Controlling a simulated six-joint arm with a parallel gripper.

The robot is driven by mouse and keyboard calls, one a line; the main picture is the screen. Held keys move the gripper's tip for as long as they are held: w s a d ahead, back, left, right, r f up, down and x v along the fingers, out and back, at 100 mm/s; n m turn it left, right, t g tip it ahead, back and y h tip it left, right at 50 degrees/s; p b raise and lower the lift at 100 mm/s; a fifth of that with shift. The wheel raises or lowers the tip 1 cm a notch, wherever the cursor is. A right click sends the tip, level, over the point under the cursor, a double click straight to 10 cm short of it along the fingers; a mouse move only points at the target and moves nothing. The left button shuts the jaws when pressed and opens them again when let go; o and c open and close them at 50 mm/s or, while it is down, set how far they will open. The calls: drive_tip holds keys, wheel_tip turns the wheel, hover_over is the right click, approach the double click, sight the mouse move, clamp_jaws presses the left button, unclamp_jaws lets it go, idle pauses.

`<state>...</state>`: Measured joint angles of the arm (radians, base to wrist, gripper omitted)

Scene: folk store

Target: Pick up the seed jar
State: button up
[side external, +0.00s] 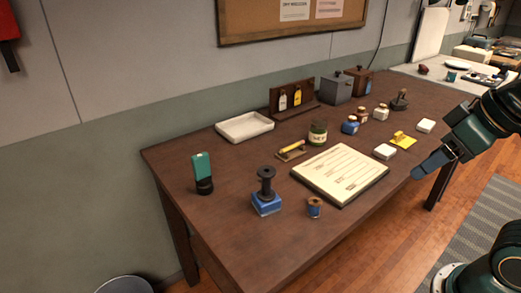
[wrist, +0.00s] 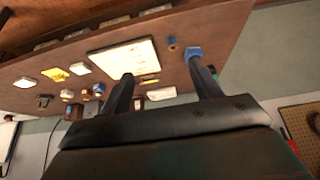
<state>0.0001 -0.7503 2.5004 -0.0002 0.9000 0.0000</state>
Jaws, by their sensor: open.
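A dark green jar with a cream label, which looks like the seed jar (side external: 318,134), stands upright on the brown table, just behind the paper board in the side view. Its label is too small to read. In the wrist view I cannot make it out; my left-hand finger seems to cover that spot. My gripper (side external: 422,171) is in the air past the table's front right edge, well apart from the jar. In the wrist view its two fingers (wrist: 159,68) are spread wide with nothing between them.
The paper board (side external: 340,174) lies in front of the jar, and a pencil rest (side external: 291,151) sits left of it.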

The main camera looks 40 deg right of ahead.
drive_tip(key=shift+o, duration=0.3)
drive_tip(key=o, duration=0.4)
